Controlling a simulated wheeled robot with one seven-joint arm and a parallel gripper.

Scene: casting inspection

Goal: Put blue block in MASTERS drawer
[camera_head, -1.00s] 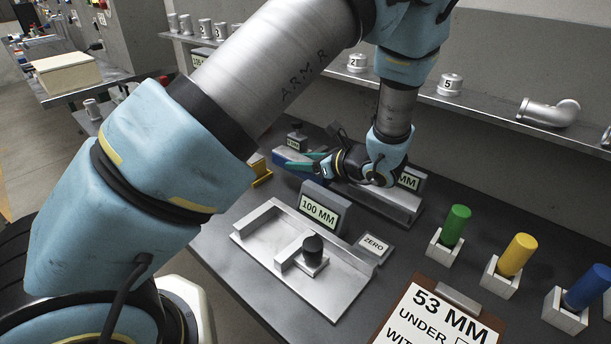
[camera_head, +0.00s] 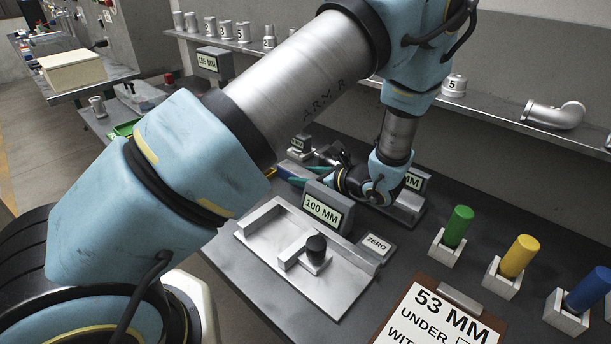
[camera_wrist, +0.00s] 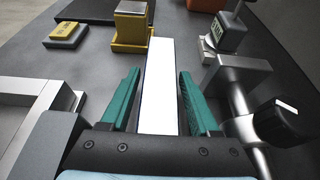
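In the wrist view a long block with a glaring white top and thin bluish edges (camera_wrist: 160,75) runs between my gripper's two green fingers (camera_wrist: 160,92). The fingers are apart, and a gap shows on the block's right side; the left gap is narrow. In the head view my gripper (camera_head: 303,174) is low over the bench behind the 100 MM gauge, with a small strip of blue (camera_head: 286,175) beside its fingers. The rest of the block is hidden there by my arm and gripper. I cannot make out a drawer marked MASTERS.
A yellow block (camera_wrist: 130,32) stands just beyond the block's far end. A metal stand with a black knob (camera_wrist: 280,118) is close on the right. The 100 MM gauge (camera_head: 327,208) and its metal fixture (camera_head: 338,295) stand in front. Coloured cylinders (camera_head: 457,226) stand in holders at right.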

